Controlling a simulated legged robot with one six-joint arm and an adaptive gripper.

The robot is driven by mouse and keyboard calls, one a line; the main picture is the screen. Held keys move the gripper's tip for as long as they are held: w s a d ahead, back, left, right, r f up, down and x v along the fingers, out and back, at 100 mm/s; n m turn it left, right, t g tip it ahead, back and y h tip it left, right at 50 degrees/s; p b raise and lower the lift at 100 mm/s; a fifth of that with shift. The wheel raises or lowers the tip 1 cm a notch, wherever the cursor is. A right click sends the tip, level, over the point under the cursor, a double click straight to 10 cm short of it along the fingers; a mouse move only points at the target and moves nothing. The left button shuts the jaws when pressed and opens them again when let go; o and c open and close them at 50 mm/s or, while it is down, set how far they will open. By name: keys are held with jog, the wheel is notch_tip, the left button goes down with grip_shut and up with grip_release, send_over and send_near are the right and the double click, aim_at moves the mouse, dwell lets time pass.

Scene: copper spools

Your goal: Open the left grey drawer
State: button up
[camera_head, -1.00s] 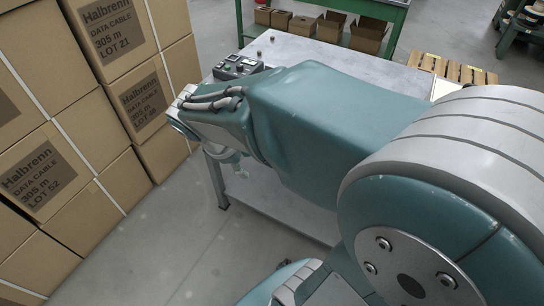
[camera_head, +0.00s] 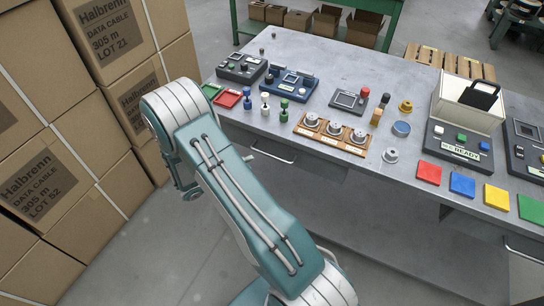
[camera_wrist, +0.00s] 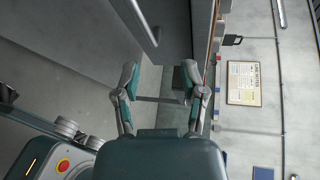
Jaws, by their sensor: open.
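The left grey drawer (camera_head: 312,168) is under the front edge of the grey workbench (camera_head: 225,132) in the head view, with a bar handle (camera_head: 273,156) on its front. It looks shut. My gripper (camera_wrist: 159,82) shows in the wrist view with its two fingers apart and nothing held between them. In the wrist view a bar handle (camera_wrist: 143,22) on a grey front lies above the fingers, apart from them; I cannot tell which drawer it belongs to. In the head view my arm reaches left of the drawer, and the fingers are mostly hidden.
Stacked cardboard boxes (camera_head: 105,105) stand close on the left. The bench top holds control boxes, a wooden tray (camera_head: 330,135) and coloured tiles (camera_head: 428,172). Another drawer handle (camera_head: 522,255) is at the right. Open floor (camera_head: 130,245) lies in front of the bench.

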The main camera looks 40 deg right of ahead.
aim_at(272, 155)
jog(key=d+f+n, duration=0.1)
jog(key=d, duration=0.2)
jog(key=d+f+n, duration=0.1)
jog(key=d+f, duration=0.1)
jog(key=d, duration=0.2)
jog(key=d+f+n+t, duration=0.1)
jog(key=d+f, duration=0.1)
jog(key=d, duration=0.2)
jog(key=shift+w+f+h, duration=0.2)
jog(key=shift+f+h, duration=0.05)
jog(key=shift+h, duration=0.05)
grip_shut()
